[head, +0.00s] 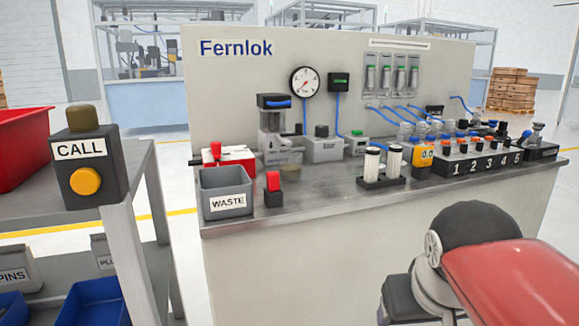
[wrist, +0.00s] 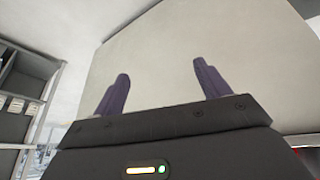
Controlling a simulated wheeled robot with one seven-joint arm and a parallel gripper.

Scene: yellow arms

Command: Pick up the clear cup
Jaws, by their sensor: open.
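A small see-through cup (head: 290,162) stands on the metal bench top in the head view. It is faint against the grey, just right of the clear cylinder unit with the blue-striped dark top (head: 274,132). My gripper (wrist: 162,84) shows in the wrist view with its two purple fingers wide apart and nothing between them. It faces a plain beige panel. The cup is not in the wrist view. In the head view my red arm is at the lower right, apart from the cup, and the fingers are not visible.
The grey WASTE bin (head: 227,193) and a red-topped black switch (head: 273,190) stand in front of the cup. A red-and-white box (head: 231,157) is to its left, a gauge box (head: 323,148) to its right. White cylinders (head: 382,164) stand further right. Bare bench lies between.

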